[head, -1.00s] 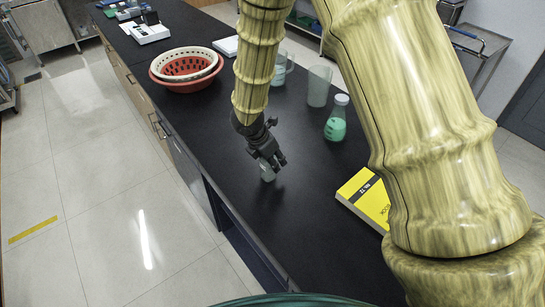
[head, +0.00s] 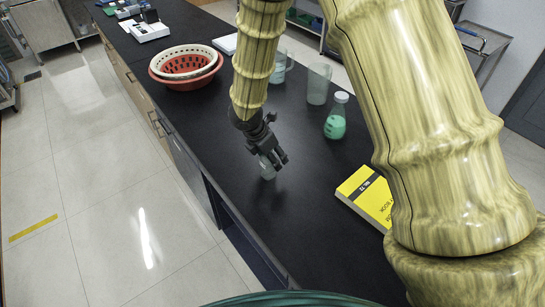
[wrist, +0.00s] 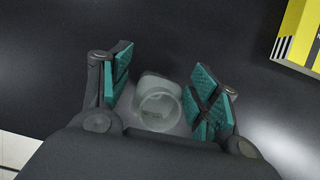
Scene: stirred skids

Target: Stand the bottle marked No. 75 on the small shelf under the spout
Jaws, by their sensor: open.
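A small clear vessel (wrist: 158,107) stands on the black bench between the teal pads of my gripper (wrist: 158,92) in the wrist view. My gripper is open, with a pad on each side of it and gaps showing. In the head view, the vessel (head: 267,170) shows partly behind my gripper (head: 276,158). A mark shows faintly on it but is too small to read. A flask with green liquid (head: 335,119) stands farther along the bench; its label is unreadable. I cannot tell which bears No. 75. No spout or small shelf is in view.
A yellow book (head: 369,197) lies right of my gripper, also in the wrist view (wrist: 302,32). Clear beakers (head: 318,85) stand behind. The black bench (head: 245,200) is bare around the vessel.

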